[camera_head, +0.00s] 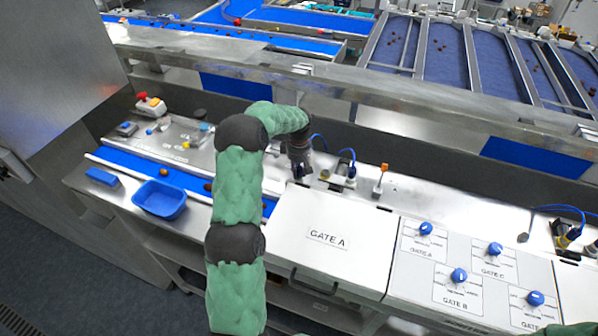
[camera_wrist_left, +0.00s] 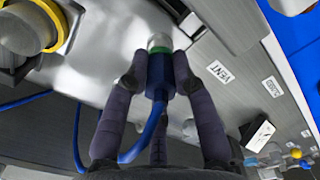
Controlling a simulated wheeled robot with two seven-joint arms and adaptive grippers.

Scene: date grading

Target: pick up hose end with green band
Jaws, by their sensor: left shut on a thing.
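The hose end (camera_wrist_left: 160,75) is a dark blue connector with a green band (camera_wrist_left: 160,51) and a pale metallic tip, seen in the left wrist view. A blue hose (camera_wrist_left: 150,130) runs from it down between the fingers. My left gripper (camera_wrist_left: 159,75) is shut on the hose end, one finger on each side. In the head view my left gripper (camera_head: 299,168) is low over the steel counter behind the GATE A cover, and the hose end is too small to make out there.
A yellow-ringed fitting (camera_wrist_left: 30,30) is at the upper left of the wrist view. A VENT label (camera_wrist_left: 221,72) is right of the gripper. The GATE A cover (camera_head: 335,235), an orange-topped post (camera_head: 381,178) and a blue bin (camera_head: 160,199) are nearby.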

